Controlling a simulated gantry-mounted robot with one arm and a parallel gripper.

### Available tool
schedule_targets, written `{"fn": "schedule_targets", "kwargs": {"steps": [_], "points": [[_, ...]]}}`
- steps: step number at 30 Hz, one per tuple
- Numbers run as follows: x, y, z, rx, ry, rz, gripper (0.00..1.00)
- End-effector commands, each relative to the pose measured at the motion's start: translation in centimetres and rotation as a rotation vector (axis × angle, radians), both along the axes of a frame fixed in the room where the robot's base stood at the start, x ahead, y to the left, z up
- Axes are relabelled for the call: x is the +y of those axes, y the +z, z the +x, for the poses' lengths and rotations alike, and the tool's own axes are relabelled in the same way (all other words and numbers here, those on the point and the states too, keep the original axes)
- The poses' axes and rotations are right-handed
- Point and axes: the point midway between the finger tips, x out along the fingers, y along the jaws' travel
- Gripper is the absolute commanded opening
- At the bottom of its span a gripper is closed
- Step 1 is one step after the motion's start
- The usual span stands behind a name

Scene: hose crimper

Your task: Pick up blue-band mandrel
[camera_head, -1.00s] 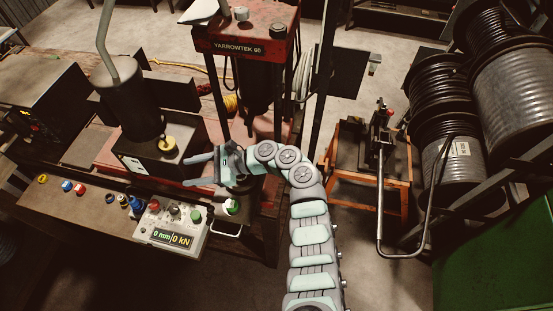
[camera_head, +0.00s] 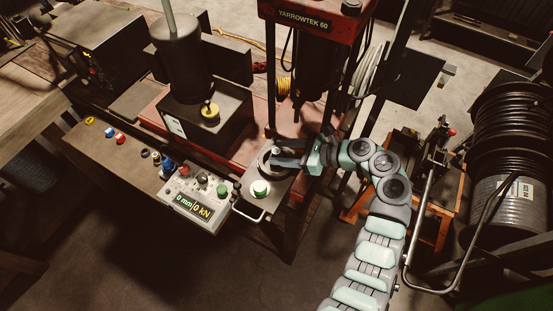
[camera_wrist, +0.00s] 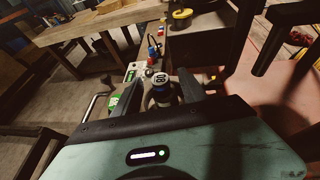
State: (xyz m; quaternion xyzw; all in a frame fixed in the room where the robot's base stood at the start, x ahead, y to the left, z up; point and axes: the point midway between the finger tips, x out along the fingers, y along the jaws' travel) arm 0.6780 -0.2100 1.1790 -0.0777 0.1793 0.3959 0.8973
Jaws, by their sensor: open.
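My gripper (camera_head: 274,158) is open, with its fingers pointing left over the dark round seat at the near right corner of the press bench. In the wrist view my gripper (camera_wrist: 165,86) has one finger on each side of an upright piece with a pale, marked round top and blue below it, which looks like the blue-band mandrel (camera_wrist: 160,79). In the head view its pale top (camera_head: 277,151) shows between the fingers. I cannot tell whether either finger touches it. Its lower part is partly hidden.
Small coloured pieces, including a blue one (camera_head: 168,166), stand along the bench edge. The red YARROWTEK 60 press (camera_head: 310,22) rises behind.

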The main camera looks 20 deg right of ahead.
Motion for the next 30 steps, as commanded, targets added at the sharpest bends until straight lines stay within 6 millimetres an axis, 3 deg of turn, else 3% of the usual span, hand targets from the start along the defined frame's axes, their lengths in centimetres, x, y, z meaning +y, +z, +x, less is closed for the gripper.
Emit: {"fn": "schedule_targets", "kwargs": {"steps": [1,14,30], "points": [[0.55,-0.89,0.44,-0.001,0.003,-0.003,0.5],[1.31,-0.63,1.25,-0.003,-0.001,-0.001,0.49],[1.31,-0.65,1.25,-0.003,-0.001,-0.001,0.05]]}}
